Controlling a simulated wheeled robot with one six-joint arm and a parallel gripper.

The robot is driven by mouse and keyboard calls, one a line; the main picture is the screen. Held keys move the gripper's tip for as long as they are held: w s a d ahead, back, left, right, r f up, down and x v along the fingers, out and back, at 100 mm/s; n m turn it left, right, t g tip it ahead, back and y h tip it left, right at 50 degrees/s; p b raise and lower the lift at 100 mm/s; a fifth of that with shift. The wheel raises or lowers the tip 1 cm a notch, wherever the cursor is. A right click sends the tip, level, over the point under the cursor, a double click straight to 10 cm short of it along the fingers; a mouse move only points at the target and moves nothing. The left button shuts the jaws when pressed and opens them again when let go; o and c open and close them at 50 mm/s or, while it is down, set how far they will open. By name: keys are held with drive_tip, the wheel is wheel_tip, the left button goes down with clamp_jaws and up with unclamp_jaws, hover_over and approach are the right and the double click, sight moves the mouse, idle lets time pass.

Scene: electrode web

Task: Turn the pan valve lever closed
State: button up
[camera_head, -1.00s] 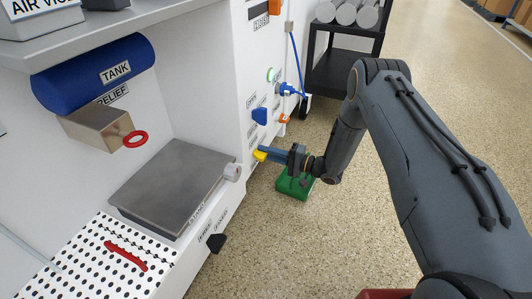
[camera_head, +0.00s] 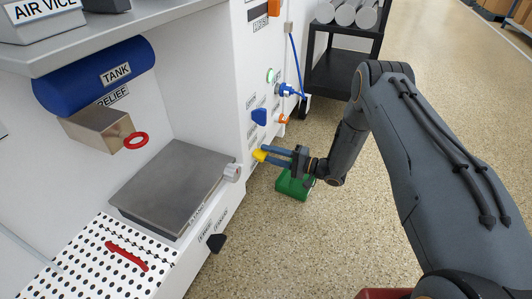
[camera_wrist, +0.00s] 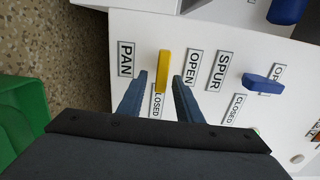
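The yellow pan valve lever (camera_head: 259,155) sits on the white panel's side face, low down, and also shows in the wrist view (camera_wrist: 163,70). In the wrist view it runs up and down, between the PAN label (camera_wrist: 125,59) and the OPEN label (camera_wrist: 191,68). Its lower end is by the partly hidden CLOSED label (camera_wrist: 155,102). My gripper (camera_head: 269,155) is open at the lever. In the wrist view its dark blue fingers lie either side of the lever's lower part, with visible gaps. Contact cannot be told.
A blue lever (camera_wrist: 263,84) with the SPUR label is right of the yellow one in the wrist view. A black knob (camera_head: 216,242) is lower on the panel. A green box (camera_head: 294,184) is on the floor below my gripper.

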drive_tip(key=p+v, duration=0.2)
drive_tip(key=v, duration=0.4)
drive_tip(key=shift+d, duration=0.15)
